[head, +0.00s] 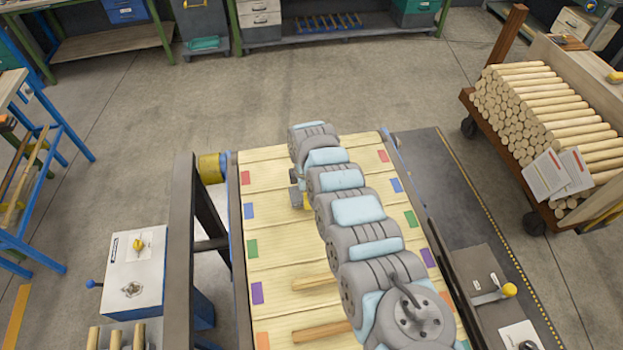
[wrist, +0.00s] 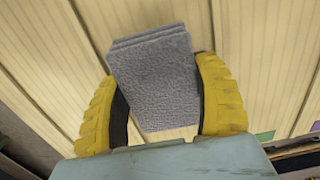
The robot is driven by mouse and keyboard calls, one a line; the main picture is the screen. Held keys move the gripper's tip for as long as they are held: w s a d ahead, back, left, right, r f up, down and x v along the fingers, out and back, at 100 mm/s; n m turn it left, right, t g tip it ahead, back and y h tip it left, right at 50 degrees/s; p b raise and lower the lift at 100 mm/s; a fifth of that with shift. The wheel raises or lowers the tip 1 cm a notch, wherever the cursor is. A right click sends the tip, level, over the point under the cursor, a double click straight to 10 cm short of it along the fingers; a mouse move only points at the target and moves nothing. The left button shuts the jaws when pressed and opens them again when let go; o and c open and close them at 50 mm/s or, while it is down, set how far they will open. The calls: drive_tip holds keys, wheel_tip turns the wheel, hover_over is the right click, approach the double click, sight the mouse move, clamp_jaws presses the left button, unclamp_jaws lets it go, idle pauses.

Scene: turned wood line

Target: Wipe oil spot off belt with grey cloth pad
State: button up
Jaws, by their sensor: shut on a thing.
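My gripper (wrist: 155,72) is shut on the grey cloth pad (wrist: 155,85), a folded rough-textured block held between its two yellow ribbed fingers. In the head view the small grey pad (head: 296,197) shows at the left of my arm's far end, over the belt. The belt (head: 275,225) is pale cream with slats and coloured marks along both edges; its slats also fill the wrist view (wrist: 270,50). I cannot tell whether the pad touches the belt. No oil spot shows in either view; my arm hides much of the belt's middle.
Two wooden pieces (head: 314,283) lie on the near belt, partly under my arm. A dark frame post (head: 180,250) and a white control box (head: 135,268) stand left. A cart of wooden rods (head: 545,110) stands right. The floor beyond the belt is clear.

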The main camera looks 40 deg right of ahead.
drive_tip(key=shift+w+r+p, duration=0.1)
drive_tip(key=shift+r+p, duration=2.45)
drive_tip(key=shift+r, duration=0.55)
drive_tip(key=shift+f, duration=0.1)
